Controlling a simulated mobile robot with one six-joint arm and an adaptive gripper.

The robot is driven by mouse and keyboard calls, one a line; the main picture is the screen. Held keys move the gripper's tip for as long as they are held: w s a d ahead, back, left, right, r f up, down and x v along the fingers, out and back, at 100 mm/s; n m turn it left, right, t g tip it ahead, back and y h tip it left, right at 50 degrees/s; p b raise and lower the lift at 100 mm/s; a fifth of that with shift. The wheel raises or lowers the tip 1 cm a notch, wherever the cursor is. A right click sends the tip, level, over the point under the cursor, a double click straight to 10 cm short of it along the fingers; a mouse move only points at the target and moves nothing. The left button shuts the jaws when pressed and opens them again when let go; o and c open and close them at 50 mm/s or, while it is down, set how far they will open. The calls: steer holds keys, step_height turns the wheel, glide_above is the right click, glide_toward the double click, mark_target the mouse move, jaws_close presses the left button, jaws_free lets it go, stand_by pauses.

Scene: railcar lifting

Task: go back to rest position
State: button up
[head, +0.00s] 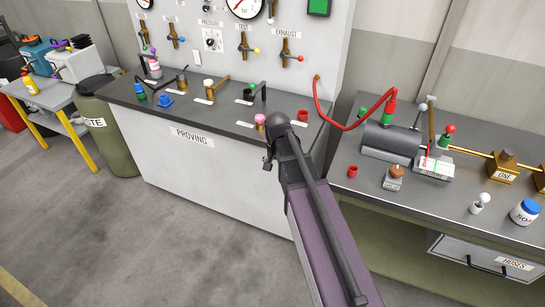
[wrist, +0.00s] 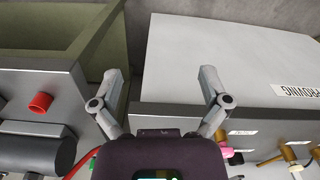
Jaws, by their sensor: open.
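My gripper (wrist: 161,84) is open, with its two grey fingers spread apart in the wrist view and nothing between them. In the head view my arm reaches up from the bottom, and its dark end is in front of the right part of the proving bench (head: 219,170). The fingers cannot be made out clearly there. The wrist view shows the bench upside down, with its white front (wrist: 222,60) beyond the fingers. My gripper appears apart from the bench and the things on it.
The right table (head: 345,188) holds a grey cylinder (head: 391,141) with a red hose (head: 350,127), a red cap (head: 352,172) and a blue-lidded jar (head: 525,211). Several fittings stand on the proving bench, including a pink-topped one (head: 260,121). A green drum (head: 110,135) stands left. Open floor (head: 150,240) lies in front.

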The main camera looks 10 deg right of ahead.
steer(key=s+n, duration=0.5)
steer(key=s, duration=0.7)
steer(key=shift+s+n, duration=0.2)
steer(key=shift+n, duration=0.1)
steer(key=c, duration=0.5)
steer(key=shift+c, duration=0.2)
